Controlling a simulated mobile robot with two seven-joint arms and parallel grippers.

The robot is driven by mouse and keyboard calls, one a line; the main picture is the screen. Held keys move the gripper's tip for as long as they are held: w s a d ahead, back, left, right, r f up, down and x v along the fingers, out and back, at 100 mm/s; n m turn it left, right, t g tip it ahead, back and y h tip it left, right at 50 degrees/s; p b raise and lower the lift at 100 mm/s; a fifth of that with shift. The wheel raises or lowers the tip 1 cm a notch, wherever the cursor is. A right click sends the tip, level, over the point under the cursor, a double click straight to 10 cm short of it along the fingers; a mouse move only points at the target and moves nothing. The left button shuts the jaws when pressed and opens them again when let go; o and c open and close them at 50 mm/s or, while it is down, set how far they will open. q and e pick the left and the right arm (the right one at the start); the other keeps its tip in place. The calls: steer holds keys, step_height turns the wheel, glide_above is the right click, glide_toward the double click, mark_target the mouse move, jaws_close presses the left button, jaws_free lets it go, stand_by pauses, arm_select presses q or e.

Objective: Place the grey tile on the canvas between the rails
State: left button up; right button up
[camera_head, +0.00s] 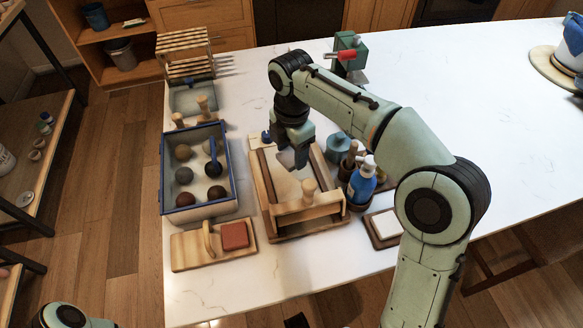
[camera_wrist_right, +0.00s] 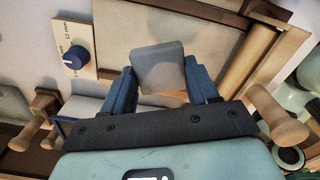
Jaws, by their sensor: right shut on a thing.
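My right gripper (camera_head: 294,156) is over the wooden slab board (camera_head: 274,221). It is shut on the grey tile (camera_wrist_right: 160,68), a rounded square held between the blue fingertips in the right wrist view. The pale canvas (camera_head: 284,187) lies on the board between the wooden side rails; it also shows behind the tile in the wrist view (camera_wrist_right: 212,42). The tile looks to be above the canvas; I cannot tell the exact gap. A wooden roller with an upright knob lies across the board's near end. My left gripper is out of view.
Left of the board stands a blue-rimmed box (camera_head: 230,190) with several balls. In front of it is a wooden stand with a red block (camera_head: 234,236). A blue bottle (camera_head: 362,184) and a white tile on a wooden tray (camera_head: 387,224) stand at the right. The near counter is clear.

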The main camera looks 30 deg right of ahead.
mark_target(292, 173)
steer(key=shift+f+b, duration=0.45)
steer(key=shift+f, duration=2.25)
steer(key=shift+f, duration=0.15)
steer(key=o, duration=1.1)
step_height(292, 173, up, 12)
steer(key=p, duration=0.3)
